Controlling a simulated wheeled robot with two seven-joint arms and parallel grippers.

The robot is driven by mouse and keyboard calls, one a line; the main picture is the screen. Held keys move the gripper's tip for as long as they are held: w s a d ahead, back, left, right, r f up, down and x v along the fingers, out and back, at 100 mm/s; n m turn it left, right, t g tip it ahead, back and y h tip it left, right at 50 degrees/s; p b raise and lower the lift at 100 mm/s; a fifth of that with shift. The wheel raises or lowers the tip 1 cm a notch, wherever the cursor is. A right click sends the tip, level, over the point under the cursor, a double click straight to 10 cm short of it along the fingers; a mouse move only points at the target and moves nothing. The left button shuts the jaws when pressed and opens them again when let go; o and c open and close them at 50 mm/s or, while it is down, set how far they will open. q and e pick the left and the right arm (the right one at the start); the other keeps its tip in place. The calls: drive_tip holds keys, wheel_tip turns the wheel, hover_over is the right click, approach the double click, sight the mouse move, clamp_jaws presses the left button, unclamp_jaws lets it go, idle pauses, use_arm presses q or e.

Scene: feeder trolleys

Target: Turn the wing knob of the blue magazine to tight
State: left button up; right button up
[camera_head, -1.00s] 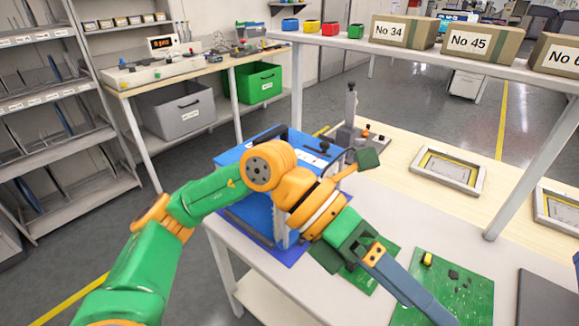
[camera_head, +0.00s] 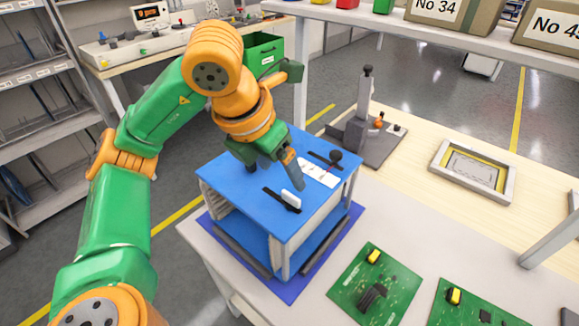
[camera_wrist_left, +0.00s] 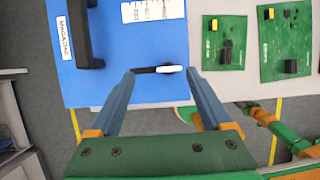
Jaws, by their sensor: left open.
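The blue magazine (camera_head: 235,180) is an open-sided frame with a blue top, standing on a blue mat. A small white wing knob (camera_head: 291,199) stands at a black slot in its top near the front edge. In the left wrist view the white wing (camera_wrist_left: 169,69) lies crosswise in line with the black slot. My left gripper (camera_head: 297,185) hangs over the top, just beside the white wing. In the left wrist view its fingers are apart, with the wing between them in the picture; contact is not visible.
A black ball-topped knob (camera_head: 336,156) and a white scale label (camera_head: 318,173) are on the magazine top. In the wrist view a black handle (camera_wrist_left: 85,35) rises left of the fingers. Green circuit boards (camera_head: 375,285) lie right of the magazine. A grey stand (camera_head: 365,130) is behind.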

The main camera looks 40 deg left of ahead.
sight(290, 195)
use_arm(q)
drive_tip(key=f, duration=0.1)
drive_tip(key=d+f+b, duration=0.1)
drive_tip(key=d+f, duration=0.1)
drive_tip(key=shift+s+f, duration=0.2)
drive_tip(key=shift+f, duration=0.2)
drive_tip(key=shift+w+a+f, duration=0.2)
drive_tip(key=shift+w+f, duration=0.3)
drive_tip(key=shift+f, duration=0.25)
drive_tip(key=shift+w+a+f, duration=0.1)
drive_tip(key=shift+w+a, duration=0.05)
drive_tip(key=c, duration=0.6)
clamp_jaws()
use_arm(e)
drive_tip(key=shift+s+d+f, duration=0.25)
drive_tip(key=shift+s+f, duration=0.15)
drive_tip(key=shift+f, duration=0.1)
drive_tip(key=shift+s+d+f, duration=0.2)
drive_tip(key=shift+s+f, duration=0.2)
drive_tip(key=shift+f, duration=0.05)
